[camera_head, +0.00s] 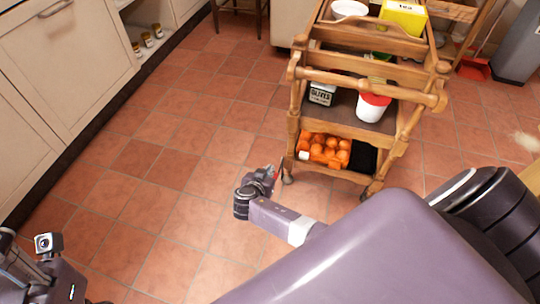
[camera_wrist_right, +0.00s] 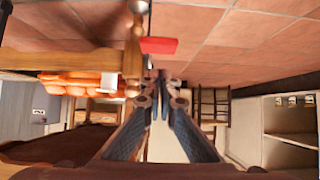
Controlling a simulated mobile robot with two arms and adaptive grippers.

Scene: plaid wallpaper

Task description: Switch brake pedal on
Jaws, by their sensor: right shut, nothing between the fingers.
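A wooden serving cart (camera_head: 352,135) stands on the tiled floor, with casters under its legs. The red brake pedal (camera_wrist_right: 159,46) shows in the right wrist view beside a cart leg, by a metal caster (camera_wrist_right: 138,7). In the head view only a thin red sliver (camera_head: 277,176) shows, by the cart's lower left leg. My right gripper (camera_head: 272,172) is low beside that leg. Its fingers (camera_wrist_right: 161,103) are shut and empty, and the pedal shows just beyond their tips; contact cannot be told. My left wrist is at the lower left; its fingers are out of view.
The cart carries orange round items (camera_head: 325,148), a red-and-white tub (camera_head: 373,106), a yellow tea box (camera_head: 404,15) and a white bowl (camera_head: 349,9). Cabinets (camera_head: 65,60) line the left. A grey bin (camera_head: 518,45) stands at upper right. Tiled floor left of the cart is clear.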

